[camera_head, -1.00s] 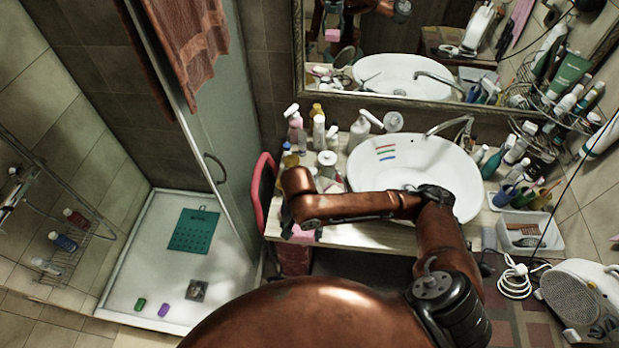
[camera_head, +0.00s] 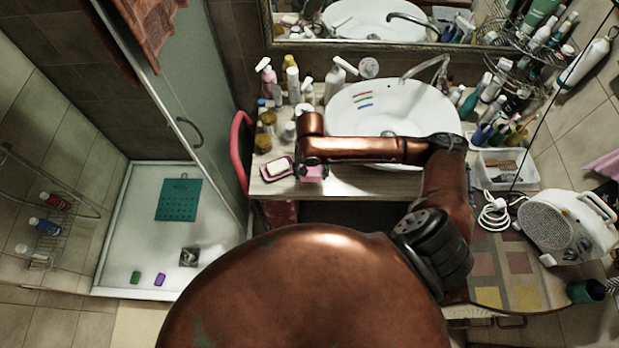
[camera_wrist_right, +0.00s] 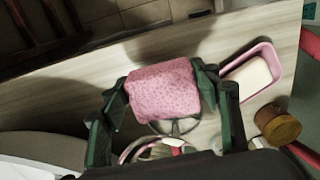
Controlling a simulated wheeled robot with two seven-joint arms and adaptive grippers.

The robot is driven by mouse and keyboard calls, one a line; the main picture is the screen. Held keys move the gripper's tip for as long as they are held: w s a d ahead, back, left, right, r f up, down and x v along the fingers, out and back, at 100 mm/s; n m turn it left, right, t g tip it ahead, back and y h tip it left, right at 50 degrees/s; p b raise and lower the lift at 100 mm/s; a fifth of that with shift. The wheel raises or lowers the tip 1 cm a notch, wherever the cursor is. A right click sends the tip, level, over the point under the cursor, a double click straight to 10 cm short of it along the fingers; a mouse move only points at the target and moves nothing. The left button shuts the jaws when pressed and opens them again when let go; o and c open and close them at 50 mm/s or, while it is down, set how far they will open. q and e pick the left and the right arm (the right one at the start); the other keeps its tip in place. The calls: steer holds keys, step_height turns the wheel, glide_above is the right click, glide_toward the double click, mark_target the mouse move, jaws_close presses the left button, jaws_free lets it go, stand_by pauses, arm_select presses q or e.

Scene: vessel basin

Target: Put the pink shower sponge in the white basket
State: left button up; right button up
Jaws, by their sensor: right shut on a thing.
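The pink shower sponge (camera_wrist_right: 163,92) is between the fingers of my right gripper (camera_wrist_right: 166,96) in the right wrist view, over the wooden counter. In the head view the right gripper (camera_head: 312,164) is at the counter's front left, with the pink sponge (camera_head: 312,175) showing below it. The right gripper is shut on the sponge. A white basket (camera_head: 509,182) with brushes in it stands right of the washbasin in the head view, well to the right of the gripper. My left gripper is not in view.
A pink soap dish (camera_head: 276,176) with pale soap lies just left of the gripper. Bottles and jars (camera_head: 290,90) crowd the counter's back left. The white washbasin (camera_head: 345,100) lies behind my forearm. A white heater (camera_head: 560,225) stands at the right.

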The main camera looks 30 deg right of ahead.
mark_target(312, 177)
steer(key=f, duration=0.4)
steer(key=shift+w+d, duration=0.2)
steer(key=shift+d, duration=0.2)
steer(key=o, duration=0.8)
steer(key=shift+f, duration=0.1)
steer(key=shift+c, duration=0.2)
